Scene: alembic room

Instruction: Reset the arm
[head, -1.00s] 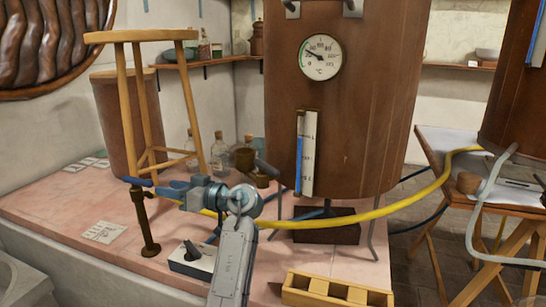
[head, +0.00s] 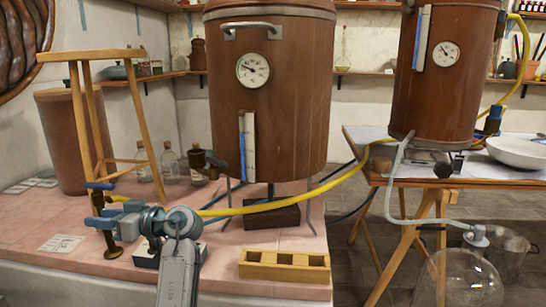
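My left arm comes up from the bottom of the head view, and my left gripper (head: 103,212) is at its far end. The gripper is beside a brass valve post (head: 108,240) with a blue handle, at the left of the pink tiled counter. My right gripper is not in view.
A brown tank (head: 283,110) with a gauge stands behind the arm. A yellow hose (head: 330,187) runs right to a second tank (head: 440,90) on a wooden table. A wooden stool (head: 92,54) is at left. A yellow wooden block (head: 284,266) lies near the counter's front edge.

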